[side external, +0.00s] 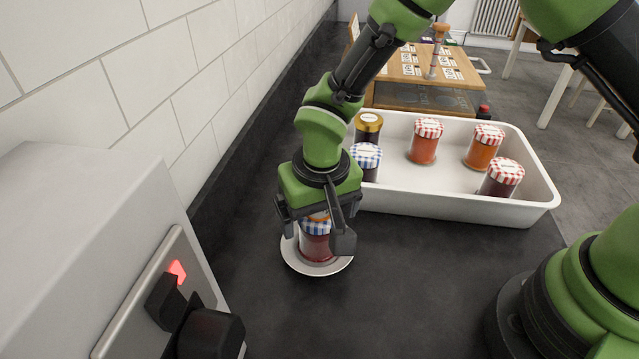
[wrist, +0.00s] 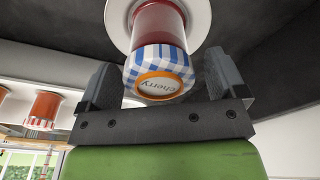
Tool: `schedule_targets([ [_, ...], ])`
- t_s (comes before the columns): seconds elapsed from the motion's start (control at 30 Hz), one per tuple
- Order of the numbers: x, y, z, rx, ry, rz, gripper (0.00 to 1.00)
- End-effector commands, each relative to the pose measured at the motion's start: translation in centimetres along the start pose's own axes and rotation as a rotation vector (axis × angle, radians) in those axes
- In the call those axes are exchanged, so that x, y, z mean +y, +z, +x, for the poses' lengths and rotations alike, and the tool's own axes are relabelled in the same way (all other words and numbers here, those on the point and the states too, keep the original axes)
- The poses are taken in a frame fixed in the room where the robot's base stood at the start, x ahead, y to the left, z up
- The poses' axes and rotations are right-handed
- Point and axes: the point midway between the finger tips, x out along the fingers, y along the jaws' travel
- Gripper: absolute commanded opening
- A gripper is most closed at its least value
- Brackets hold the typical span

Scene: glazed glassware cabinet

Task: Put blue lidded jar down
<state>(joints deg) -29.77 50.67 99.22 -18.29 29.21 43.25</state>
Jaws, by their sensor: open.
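The blue lidded jar (side external: 316,243) holds something red and has a blue-and-white checked lid. It stands upright on a small white plate (side external: 290,258) on the dark counter. In the wrist view the jar (wrist: 157,28) shows its lid top, with an orange-rimmed label reading "cherry", and the plate (wrist: 118,14) lies under it. My gripper (side external: 318,222) is above the jar, with a finger at either side of the lid. In the wrist view my gripper (wrist: 160,85) is open, with gaps between both fingers and the lid.
A white tray (side external: 455,207) behind to the right holds several jars, including another blue-checked one (side external: 366,160) and a gold-lidded one (side external: 369,127). A grey appliance (side external: 90,230) stands at the left, near the tiled wall. The counter (side external: 400,280) right of the plate is clear.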

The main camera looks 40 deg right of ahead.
Motion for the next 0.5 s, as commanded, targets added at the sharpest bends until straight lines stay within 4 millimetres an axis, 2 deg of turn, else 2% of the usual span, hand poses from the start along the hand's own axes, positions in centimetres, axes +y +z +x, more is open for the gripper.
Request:
schedule_targets([
  [0.3,-0.1,-0.1,-7.1,0.005,-0.005,0.000,0.90],
  [0.5,-0.1,0.0,-10.1,0.003,-0.003,-0.001,0.90],
])
